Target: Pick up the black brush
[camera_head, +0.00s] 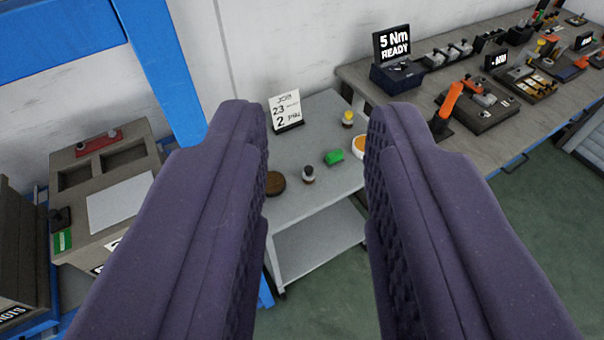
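My gripper (318,125) is open, its two purple padded fingers wide apart with nothing between them. Beyond them, in the head camera view, stands a small grey two-level table (300,204). No thing here clearly reads as a black brush. A small upright item with a dark top and a pale band (308,174) stands near the table's front left. It is too small to tell whether it is the brush. It appears in the gap between the fingers, well beyond them. Parts of the table are hidden behind the fingers.
The table also bears a brown round piece (275,184), a green block (334,157), a yellow-topped bottle (348,118), a partly hidden orange-white bowl (358,147) and a calendar (286,110). A long workbench (420,92) with tools stands right. A grey box (110,165) and blue post (165,75) stand left.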

